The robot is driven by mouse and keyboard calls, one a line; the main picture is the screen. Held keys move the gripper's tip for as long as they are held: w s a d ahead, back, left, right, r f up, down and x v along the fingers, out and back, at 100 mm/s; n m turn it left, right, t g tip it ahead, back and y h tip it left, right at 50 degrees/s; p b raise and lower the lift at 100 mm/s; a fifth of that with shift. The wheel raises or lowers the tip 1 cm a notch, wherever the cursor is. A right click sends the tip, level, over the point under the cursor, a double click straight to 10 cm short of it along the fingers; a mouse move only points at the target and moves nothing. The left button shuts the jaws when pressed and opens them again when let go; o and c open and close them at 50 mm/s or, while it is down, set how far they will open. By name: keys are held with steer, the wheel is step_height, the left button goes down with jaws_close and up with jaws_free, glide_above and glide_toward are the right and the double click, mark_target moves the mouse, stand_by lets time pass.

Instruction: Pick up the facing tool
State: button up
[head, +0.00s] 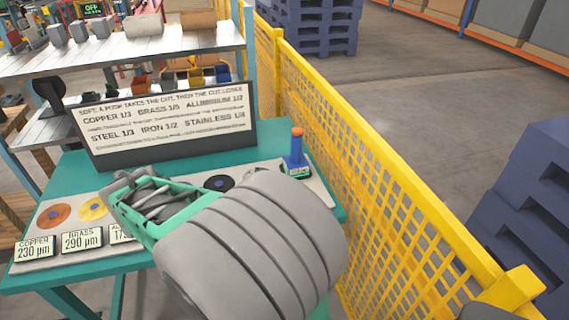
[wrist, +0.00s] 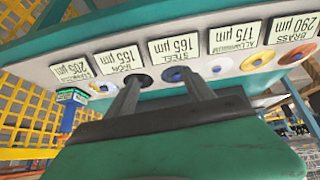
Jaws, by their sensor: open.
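The facing tool (head: 296,155), a blue upright handle with an orange top, stands at the right end of the pale strip on the green bench. In the wrist view the blue tool (wrist: 68,118) shows at the left, inverted and beside my fingers. My gripper (wrist: 162,76) is open, with two dark fingers apart and nothing between them. It is over the strip, left of the tool in the head view, in front of the iron and steel discs. My forearm hides part of the strip in the head view.
Metal discs such as copper (head: 54,215) and brass (head: 93,210) lie on the strip behind labels. A sign board (head: 165,128) stands behind. A yellow mesh fence (head: 385,190) runs close along the right. Shelves (head: 120,50) stand behind the bench.

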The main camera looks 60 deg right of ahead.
steer(key=d+f+m+g+h, duration=0.15)
steer(key=d+m+h, duration=0.3)
steer(key=d, duration=1.05)
steer(key=m+g+h, duration=0.3)
steer(key=m+h, duration=0.2)
steer(key=h, duration=0.3)
glide_toward(294, 144)
steer(key=d, duration=0.3)
steer(key=d+p, duration=0.1)
steer(key=d, duration=0.5)
steer(key=shift+d+p, duration=0.35)
steer(key=shift+d, duration=0.05)
steer(key=d+p, duration=0.1)
steer(key=d, duration=0.4)
steer(key=shift+d, duration=0.15)
jaws_close()
steer(key=shift+w+r, duration=0.1)
steer(key=shift+r, duration=0.1)
